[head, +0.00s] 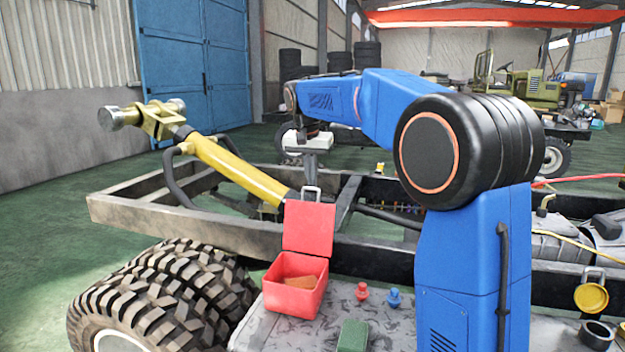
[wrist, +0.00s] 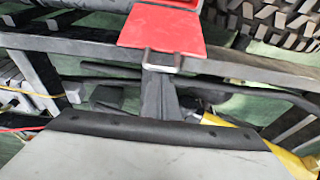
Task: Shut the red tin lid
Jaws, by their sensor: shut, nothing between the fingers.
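The red tin (head: 295,298) stands on a grey top, with its lid (head: 308,228) standing up at its back edge, open. A brownish thing (head: 300,281) shows inside. A grey loop handle (head: 312,188) is on the lid's upper edge. My gripper (head: 311,176) is shut and empty, pointing down just above or behind this handle. In the wrist view the lid (wrist: 165,28) is at the top and its handle (wrist: 162,64) is right by my fingertips (wrist: 157,76). I cannot tell whether they touch. The fingertips partly overlap the handle there.
On the grey top (head: 255,335) stand a red knob (head: 362,291), a blue knob (head: 394,297) and a green block (head: 352,336). The chassis rail (head: 365,258) and a yellow cylinder (head: 238,172) run behind the tin. A big tyre (head: 165,295) is at the left.

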